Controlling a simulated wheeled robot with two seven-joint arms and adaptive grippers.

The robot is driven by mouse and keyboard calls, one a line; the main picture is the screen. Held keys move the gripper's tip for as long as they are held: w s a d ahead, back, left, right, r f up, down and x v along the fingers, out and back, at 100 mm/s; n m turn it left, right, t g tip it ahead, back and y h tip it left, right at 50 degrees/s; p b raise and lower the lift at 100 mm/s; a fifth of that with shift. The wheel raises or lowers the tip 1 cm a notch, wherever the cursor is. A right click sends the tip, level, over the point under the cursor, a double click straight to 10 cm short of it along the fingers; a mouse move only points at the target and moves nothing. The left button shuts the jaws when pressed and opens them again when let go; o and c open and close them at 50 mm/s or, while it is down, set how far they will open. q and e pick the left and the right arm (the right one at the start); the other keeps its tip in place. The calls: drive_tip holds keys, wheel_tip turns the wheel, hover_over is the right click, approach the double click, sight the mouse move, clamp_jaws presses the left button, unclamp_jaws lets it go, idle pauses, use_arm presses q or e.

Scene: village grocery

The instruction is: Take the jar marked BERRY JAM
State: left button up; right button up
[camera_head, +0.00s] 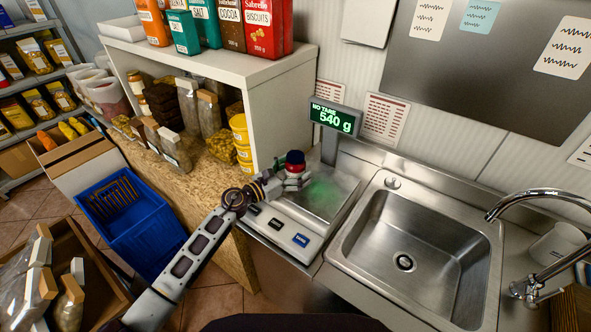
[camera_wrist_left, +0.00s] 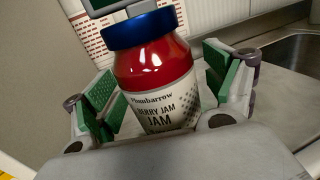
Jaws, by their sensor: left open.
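The jar marked BERRY JAM (camera_wrist_left: 152,62) is red with a blue lid and a white label, and stands tilted in the left wrist view. In the head view, the jar (camera_head: 295,167) is by the scale (camera_head: 320,196). My left gripper (camera_head: 292,178) is around the jar in the head view. In the left wrist view, the left gripper (camera_wrist_left: 165,92) is open, its green-padded fingers on either side of the jar with gaps between. The jar's lower part is hidden by the gripper. My right gripper is not in view.
A sink (camera_head: 405,255) with a tap (camera_head: 540,225) lies to the right. A scale display (camera_head: 333,117) reads 540 g. To the left, a shelf (camera_head: 180,55) holds packets and yellow tubs (camera_head: 241,140). A blue crate (camera_head: 130,220) is below left.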

sight(295, 155)
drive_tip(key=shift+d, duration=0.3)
use_arm(q)
drive_tip(key=c, duration=1.7)
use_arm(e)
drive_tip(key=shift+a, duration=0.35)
use_arm(q)
drive_tip(key=shift+r, duration=0.2)
wheel_tip(295, 155, up, 8)
drive_tip(key=shift+f+p, duration=0.15)
drive_tip(key=shift+p, duration=1)
drive_tip(key=shift+r+p, duration=0.3)
drive_tip(key=shift+r, duration=0.7)
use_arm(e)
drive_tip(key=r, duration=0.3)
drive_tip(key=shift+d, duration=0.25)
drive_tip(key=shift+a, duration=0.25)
